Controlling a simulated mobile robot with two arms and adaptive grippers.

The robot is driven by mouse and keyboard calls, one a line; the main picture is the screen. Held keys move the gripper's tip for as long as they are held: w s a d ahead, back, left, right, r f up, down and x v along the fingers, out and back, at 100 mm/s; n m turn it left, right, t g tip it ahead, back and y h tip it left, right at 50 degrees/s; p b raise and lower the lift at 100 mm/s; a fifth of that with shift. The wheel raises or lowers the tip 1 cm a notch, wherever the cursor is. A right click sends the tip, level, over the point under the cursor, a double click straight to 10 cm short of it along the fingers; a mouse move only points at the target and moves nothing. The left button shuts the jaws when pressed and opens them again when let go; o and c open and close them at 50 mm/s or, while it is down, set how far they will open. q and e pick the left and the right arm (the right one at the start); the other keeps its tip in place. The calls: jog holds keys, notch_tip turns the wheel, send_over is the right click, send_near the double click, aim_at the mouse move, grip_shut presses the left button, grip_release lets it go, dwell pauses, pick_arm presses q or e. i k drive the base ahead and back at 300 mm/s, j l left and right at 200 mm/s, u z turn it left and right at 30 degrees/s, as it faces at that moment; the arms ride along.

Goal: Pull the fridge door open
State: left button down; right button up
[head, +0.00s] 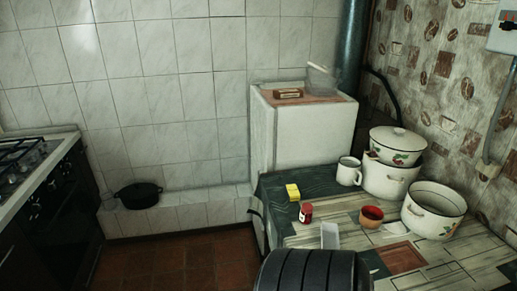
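The fridge (315,135) is a small white unit against the tiled back wall, near the middle of the head view. Its upper part shows above the table, and a narrow strip of its left side runs down to the floor. The table hides much of its lower front. I cannot make out a door gap or handle, so I cannot tell whether the door is shut. Neither of my grippers is in view.
A cloth-covered table (345,192) with enamel pots (432,223), a white mug (349,172) and small items stands before the fridge. A dark ribbed shape (312,272) fills the bottom middle. A stove (45,190) is at left. Brown floor (180,265) between stove and table is clear.

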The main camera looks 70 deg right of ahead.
aim_at(263, 116)
jog(key=z, duration=2.3)
jog(key=i+j+z, duration=0.1)
jog(key=z, duration=0.35)
jog(key=i+j+z, duration=0.15)
jog(key=z, duration=0.25)
